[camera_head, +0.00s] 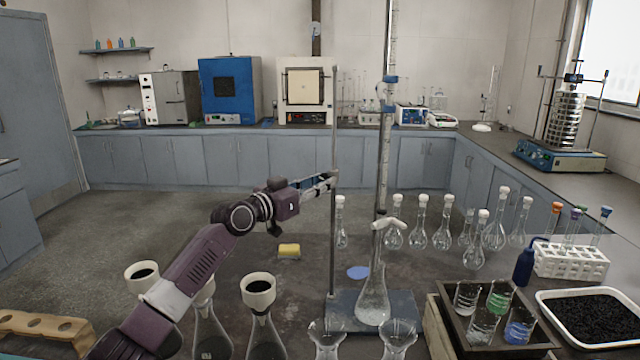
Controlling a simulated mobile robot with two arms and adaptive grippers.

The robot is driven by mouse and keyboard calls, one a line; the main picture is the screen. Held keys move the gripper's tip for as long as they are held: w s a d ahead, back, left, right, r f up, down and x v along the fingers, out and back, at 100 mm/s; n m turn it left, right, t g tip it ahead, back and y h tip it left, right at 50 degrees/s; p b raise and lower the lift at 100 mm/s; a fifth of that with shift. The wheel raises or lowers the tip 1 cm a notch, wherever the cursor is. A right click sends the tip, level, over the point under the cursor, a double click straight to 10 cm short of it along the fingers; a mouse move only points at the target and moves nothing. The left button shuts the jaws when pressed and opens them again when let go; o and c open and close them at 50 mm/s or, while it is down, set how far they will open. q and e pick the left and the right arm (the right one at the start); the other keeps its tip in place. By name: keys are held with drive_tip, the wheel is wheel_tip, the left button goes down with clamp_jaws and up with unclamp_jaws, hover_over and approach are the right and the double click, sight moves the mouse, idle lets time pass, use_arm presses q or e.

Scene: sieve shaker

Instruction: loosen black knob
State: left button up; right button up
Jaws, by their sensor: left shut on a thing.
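The sieve shaker (565,121) stands on the right-hand bench at the back, a stack of metal sieves on a blue base between upright rods. Dark fittings that look like black knobs (573,78) sit at its top, small in this view. My left gripper (330,180) is far from the shaker, over the front table. Its fingers are shut at the thin metal rod (333,120) of a lab stand and appear to hold it. The exact contact is too small to see. My right gripper is out of view.
The burette (386,140) rises beside the rod, above a flask (373,295) on the stand base (405,308). Several flasks, a test-tube rack (571,262), a beaker tray (452,326) and a tray of black granules (545,330) crowd the table. Open floor lies behind it.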

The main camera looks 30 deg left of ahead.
use_arm(q)
drive_tip(key=shift+n, duration=0.4)
drive_tip(key=n+p, duration=0.1)
drive_tip(key=n, duration=0.3)
drive_tip(key=shift+n, duration=0.4)
drive_tip(key=n+p, duration=0.2)
drive_tip(key=n, duration=0.3)
drive_tip(key=shift+d+p, duration=0.1)
drive_tip(key=shift+p, duration=0.3)
drive_tip(key=shift+n, duration=0.3)
drive_tip(key=o, duration=1.2)
drive_tip(key=shift+c, duration=0.2)
